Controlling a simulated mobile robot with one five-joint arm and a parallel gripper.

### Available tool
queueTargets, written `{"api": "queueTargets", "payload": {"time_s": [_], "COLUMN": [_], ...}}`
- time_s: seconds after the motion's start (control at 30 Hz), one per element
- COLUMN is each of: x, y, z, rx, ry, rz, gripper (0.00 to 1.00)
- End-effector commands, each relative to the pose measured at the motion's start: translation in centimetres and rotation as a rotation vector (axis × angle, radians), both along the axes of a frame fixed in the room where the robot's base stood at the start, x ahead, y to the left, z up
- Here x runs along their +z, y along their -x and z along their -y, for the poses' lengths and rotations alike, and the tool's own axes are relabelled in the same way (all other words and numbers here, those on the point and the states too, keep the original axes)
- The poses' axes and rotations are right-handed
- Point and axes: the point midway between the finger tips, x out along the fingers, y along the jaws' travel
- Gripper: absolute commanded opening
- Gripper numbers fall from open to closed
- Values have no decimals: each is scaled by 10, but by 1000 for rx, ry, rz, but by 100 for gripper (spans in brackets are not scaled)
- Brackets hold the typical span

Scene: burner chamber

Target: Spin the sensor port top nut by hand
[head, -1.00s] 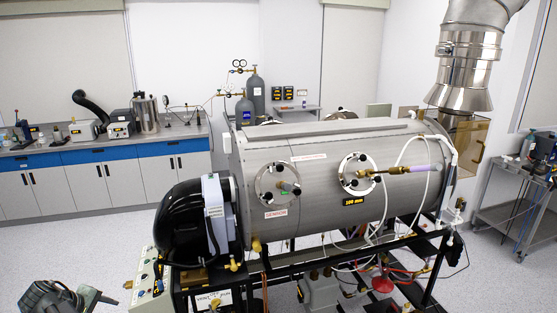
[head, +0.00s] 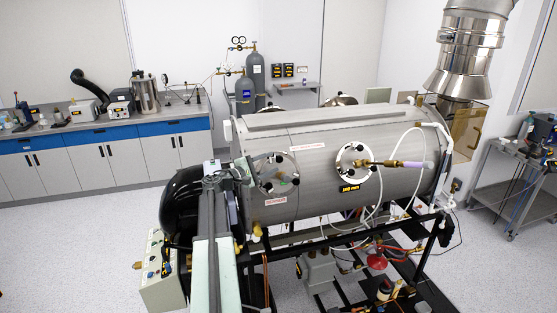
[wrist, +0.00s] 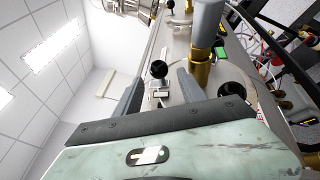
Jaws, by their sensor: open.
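The sensor port (head: 277,174) is a round flange with black ball knobs on the near side of the steel chamber, above a SENSOR label (head: 276,201). My arm partly covers its left side in the head view. In the wrist view, the top nut (wrist: 159,69) is a black ball knob left of a brass fitting (wrist: 200,72) with a grey cylinder. Another black knob (wrist: 230,90) lies to the right. My gripper (wrist: 161,74) is open, and the top nut appears between its two dark fingers. I cannot tell whether they touch it.
A black rounded housing (head: 180,205) is at the chamber's left end. A control box (head: 160,270) stands beside my arm. Floor at the left is clear.

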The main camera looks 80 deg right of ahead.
Motion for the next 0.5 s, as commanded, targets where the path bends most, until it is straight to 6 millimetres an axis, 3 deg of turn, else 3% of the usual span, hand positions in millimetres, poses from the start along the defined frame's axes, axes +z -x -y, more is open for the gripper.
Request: {"api": "queueTargets", "payload": {"time_s": [0.2,0.5], "x": [0,0], "y": [24,31], "z": [29,35], "rx": [-2,0], "ry": [0,1], "rz": [2,2], "gripper": [48,48]}}
